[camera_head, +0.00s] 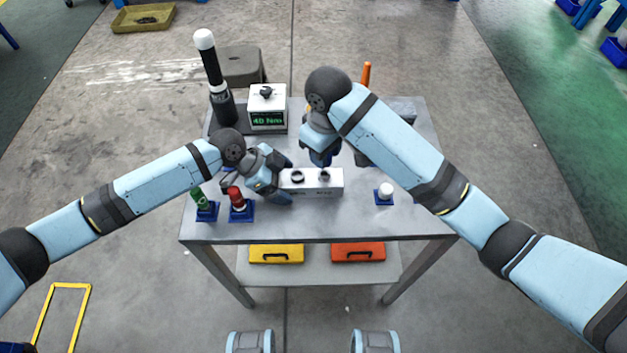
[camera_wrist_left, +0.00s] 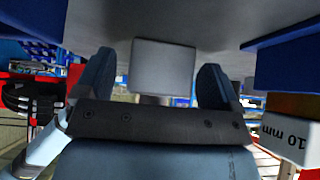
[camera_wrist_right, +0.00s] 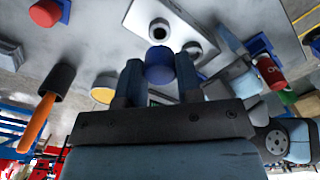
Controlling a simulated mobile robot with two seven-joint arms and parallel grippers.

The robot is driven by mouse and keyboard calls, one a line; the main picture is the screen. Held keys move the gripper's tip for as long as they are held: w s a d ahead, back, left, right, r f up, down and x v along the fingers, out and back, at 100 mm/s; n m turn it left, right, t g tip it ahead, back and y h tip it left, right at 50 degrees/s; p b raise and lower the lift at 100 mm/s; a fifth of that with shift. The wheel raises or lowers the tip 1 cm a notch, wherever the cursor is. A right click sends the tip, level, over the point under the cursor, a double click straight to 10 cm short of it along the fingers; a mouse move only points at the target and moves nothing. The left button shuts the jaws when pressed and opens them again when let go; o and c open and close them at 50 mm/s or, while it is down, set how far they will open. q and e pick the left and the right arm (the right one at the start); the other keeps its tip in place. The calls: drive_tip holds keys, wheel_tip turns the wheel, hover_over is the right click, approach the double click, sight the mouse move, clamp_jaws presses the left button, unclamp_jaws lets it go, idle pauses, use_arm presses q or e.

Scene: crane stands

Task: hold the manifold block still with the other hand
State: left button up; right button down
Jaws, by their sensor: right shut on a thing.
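The manifold block (camera_head: 335,182) is a silver oblong with two dark round ports on top, lying on the table. Its end face (camera_wrist_left: 162,68) shows between my left fingers in the left wrist view. My left gripper (camera_head: 284,190) is open at the block's left end, with a gap on each side of the block. My right gripper (camera_head: 322,158) is behind the block and is shut on a blue cylinder (camera_wrist_right: 160,62). In the right wrist view the block (camera_wrist_right: 177,35) lies just beyond the cylinder. I cannot tell whether the cylinder touches it.
On the grey table (camera_head: 300,225) stand a green piece (camera_head: 199,196), a red piece (camera_head: 236,196) and a white piece (camera_head: 386,189) in blue stands. A display box (camera_head: 267,108), a tall black tool (camera_head: 213,75) and an orange handle (camera_head: 366,74) are at the back.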

use_arm(q)
drive_tip(key=shift+a, duration=0.1)
drive_tip(key=v, duration=1.2)
